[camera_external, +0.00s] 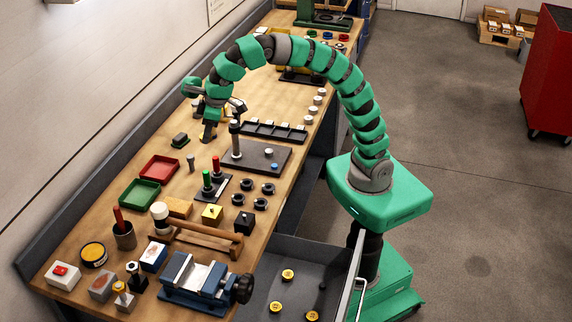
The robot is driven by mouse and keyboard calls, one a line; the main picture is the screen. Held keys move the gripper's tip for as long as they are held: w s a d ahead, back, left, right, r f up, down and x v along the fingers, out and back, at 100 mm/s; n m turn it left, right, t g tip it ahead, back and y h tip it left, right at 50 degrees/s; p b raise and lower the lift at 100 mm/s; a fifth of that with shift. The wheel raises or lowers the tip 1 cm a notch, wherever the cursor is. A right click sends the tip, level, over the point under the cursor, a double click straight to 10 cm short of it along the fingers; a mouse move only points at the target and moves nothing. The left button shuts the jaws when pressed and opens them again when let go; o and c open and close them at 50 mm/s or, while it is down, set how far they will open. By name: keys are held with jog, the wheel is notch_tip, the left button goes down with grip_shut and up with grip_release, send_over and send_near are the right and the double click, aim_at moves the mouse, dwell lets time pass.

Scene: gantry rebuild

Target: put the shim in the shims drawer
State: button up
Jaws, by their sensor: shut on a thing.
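My arm arches over the workbench from the right, and my gripper (208,133) points down over the left-middle of the bench. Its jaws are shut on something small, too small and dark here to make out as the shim. The gripper is just left of an upright post on a dark plate. An open grey drawer (333,272) sticks out from the front of the bench at the bottom of the picture. It holds a few yellow round pieces (288,274) and a small dark piece. I cannot read any label on it.
A post (236,142) stands close by my gripper on a dark plate (266,158). A red tray (159,168) and a green tray (139,195) lie nearer the wall. A blue vise (196,282) and a wooden-handled tool (208,239) are near the drawer. A red cabinet (551,75) stands right.

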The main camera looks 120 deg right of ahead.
jog(key=s+d+r+m+g+h, duration=0.1)
jog(key=s+d+m, duration=0.5)
jog(key=s+d, duration=1.65)
jog(key=s+d+f+m+g+h, duration=0.15)
jog(key=s+m, duration=0.55)
jog(key=s, duration=2.2)
jog(key=shift+g+y, duration=0.25)
jog(key=f, duration=1.7)
jog(key=shift+a+f, duration=0.35)
jog(key=shift+f, duration=0.05)
jog(key=shift+w+d+f, duration=0.15)
jog(key=shift+d+f, duration=0.05)
jog(key=shift+f, duration=0.35)
send_over(284, 109)
jog(key=shift+a+f+b, duration=0.4)
jog(key=shift+a+f, duration=0.05)
jog(key=shift+f, duration=0.35)
jog(key=shift+a+f, duration=0.1)
jog(key=shift+f, duration=1.6)
jog(key=shift+f, duration=0.1)
